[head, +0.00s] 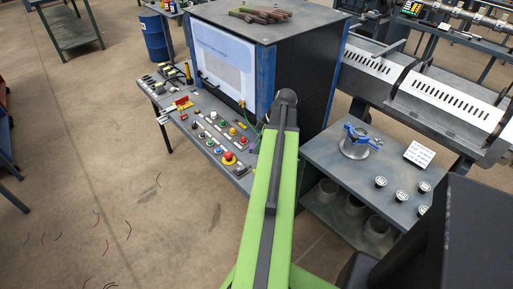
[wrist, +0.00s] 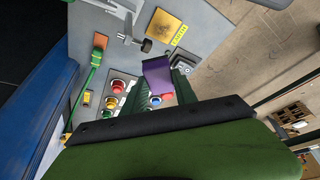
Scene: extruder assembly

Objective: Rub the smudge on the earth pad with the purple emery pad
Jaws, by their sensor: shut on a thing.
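The purple emery pad (wrist: 158,76) is in the wrist view, between the dark green fingers of my gripper (wrist: 163,86), which is shut on it. A square copper-gold pad (wrist: 166,27) with a darker smudge lies on the grey panel, beyond the emery pad and slightly right. A yellow label (wrist: 180,35) sits along its right edge; its small text is hard to read, and I take this square for the earth pad. The emery pad shows apart from it in the picture.
A metal lever or clamp (wrist: 130,24) stands just left of the copper pad. A green cable (wrist: 88,77) runs to an orange block (wrist: 100,41). Coloured buttons fill the control panel (head: 191,118). A side table (head: 325,153) with a blue-handled tool stands right.

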